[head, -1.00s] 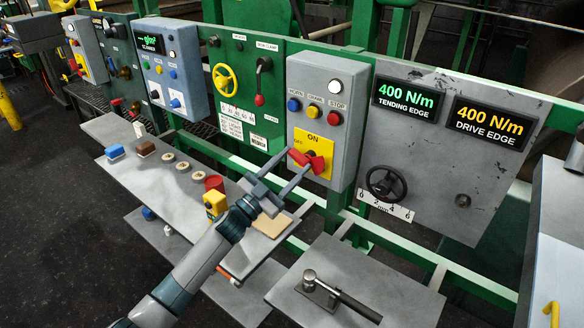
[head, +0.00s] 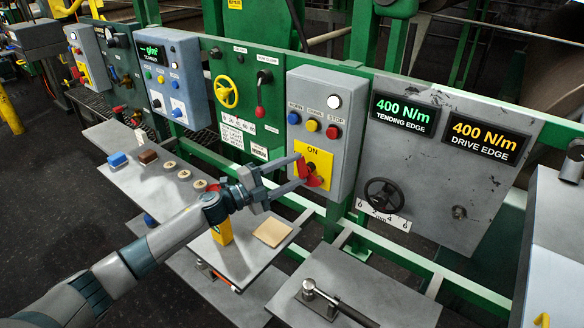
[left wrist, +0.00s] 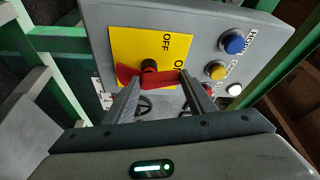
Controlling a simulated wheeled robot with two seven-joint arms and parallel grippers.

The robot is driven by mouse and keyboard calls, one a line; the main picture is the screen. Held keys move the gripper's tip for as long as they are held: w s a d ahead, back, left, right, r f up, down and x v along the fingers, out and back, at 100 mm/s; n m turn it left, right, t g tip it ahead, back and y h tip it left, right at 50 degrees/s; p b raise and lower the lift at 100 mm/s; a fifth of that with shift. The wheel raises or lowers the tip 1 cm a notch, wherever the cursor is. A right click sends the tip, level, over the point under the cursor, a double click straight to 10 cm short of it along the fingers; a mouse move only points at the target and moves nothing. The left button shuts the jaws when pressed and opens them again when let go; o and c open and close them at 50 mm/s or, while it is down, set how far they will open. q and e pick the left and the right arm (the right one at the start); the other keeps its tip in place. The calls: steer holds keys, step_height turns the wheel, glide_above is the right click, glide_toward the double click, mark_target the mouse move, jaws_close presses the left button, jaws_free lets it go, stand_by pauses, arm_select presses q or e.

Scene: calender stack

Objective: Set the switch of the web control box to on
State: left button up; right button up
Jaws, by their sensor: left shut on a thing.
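The web control box (head: 347,105) is a grey box on the panel wall, with a yellow switch plate (head: 325,157) low on its front. The red switch handle (head: 313,181) is tilted steeply, its upper end towards ON. In the left wrist view the red handle (left wrist: 133,78) lies across between the fingers, its right end at the ON label; OFF stands above it. My left gripper (head: 301,174) has its fingers around the handle and is shut on it. It also shows in the left wrist view (left wrist: 157,88). A finger hides part of the plate in the head view.
Blue, yellow and red buttons (head: 312,125) sit above the switch plate. A black handwheel (head: 383,195) is on the panel to the right. Below are a grey shelf with a yellow item (head: 222,232) and a plate with a hammer-like lever (head: 335,302).

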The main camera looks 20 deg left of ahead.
arm_select(q)
steer(key=shift+s+d+r+m+g+y+p, duration=0.1)
steer(key=shift+r+m+g+y+p, duration=0.05)
steer(key=shift+m+p, duration=0.4)
steer(key=shift+d+r+m+g+y+p, duration=0.15)
steer(key=shift+m+p, duration=0.25)
steer(key=shift+m, duration=0.25)
steer(key=shift+f+m, duration=0.1)
steer(key=shift+m, duration=0.2)
steer(key=shift+f, duration=0.1)
steer(key=o, duration=1)
steer(key=shift+o, duration=0.2)
steer(key=b+v, duration=0.7)
steer(key=v, duration=1)
steer(key=shift+a+r, duration=0.25)
steer(key=shift+r, duration=0.1)
